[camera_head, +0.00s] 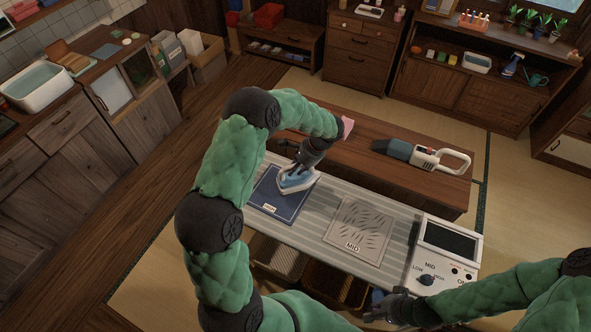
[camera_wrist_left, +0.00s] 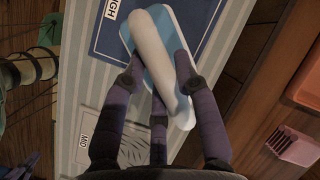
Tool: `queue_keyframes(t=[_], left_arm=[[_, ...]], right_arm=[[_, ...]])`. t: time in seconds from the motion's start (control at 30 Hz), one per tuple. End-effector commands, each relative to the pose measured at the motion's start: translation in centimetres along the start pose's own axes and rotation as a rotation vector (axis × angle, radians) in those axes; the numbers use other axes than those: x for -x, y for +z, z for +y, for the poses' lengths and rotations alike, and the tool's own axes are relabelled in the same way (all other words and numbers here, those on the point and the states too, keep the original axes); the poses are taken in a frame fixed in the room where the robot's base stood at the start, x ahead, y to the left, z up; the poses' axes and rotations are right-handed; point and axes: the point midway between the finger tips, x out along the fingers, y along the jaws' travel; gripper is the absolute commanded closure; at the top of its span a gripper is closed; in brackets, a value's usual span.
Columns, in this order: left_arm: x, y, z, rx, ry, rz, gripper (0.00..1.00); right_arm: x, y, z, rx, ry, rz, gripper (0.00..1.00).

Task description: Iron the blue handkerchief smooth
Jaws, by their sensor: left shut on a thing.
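The blue handkerchief (camera_head: 268,200) lies flat at the left part of a striped ironing board (camera_head: 322,215); its visible part looks smooth. It also shows in the left wrist view (camera_wrist_left: 105,42), with a white tag reading HIGH. A white and light-blue iron (camera_head: 297,181) rests over its right side, with its handle in my left gripper (camera_head: 306,160). The left wrist view shows the gripper fingers around the iron's white handle (camera_wrist_left: 160,50). My right gripper (camera_head: 385,304) is at the board's front edge, left of the control box; its jaws are too dark to read.
A grey cloth (camera_head: 358,228) with crease marks and a MID tag lies right of the iron. A control box (camera_head: 447,245) with a LOW-MID-HIGH dial (camera_head: 427,280) stands at the board's right end. A handheld vacuum (camera_head: 425,155) lies on the wooden bench (camera_head: 360,157) behind.

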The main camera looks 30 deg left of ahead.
Motion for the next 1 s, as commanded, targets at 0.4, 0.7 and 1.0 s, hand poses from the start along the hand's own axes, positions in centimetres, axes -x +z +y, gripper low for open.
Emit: queue_keyframes(t=[0.4, 0.7, 1.0], left_arm=[[3.3, 1.0, -0.5, 0.001, -0.002, 0.001, 1.0], [3.3, 1.0, -0.5, 0.002, -0.002, 0.0, 1.0], [3.3, 0.9, -0.4, 0.005, -0.001, 0.001, 1.0]], right_arm=[[1.9, 0.1, -0.7, 0.0, 0.0, 0.0, 1.0], [1.9, 0.1, -0.7, 0.0, 0.0, 0.0, 1.0], [1.8, 0.1, -0.6, 0.0, 0.0, 0.0, 1.0]])
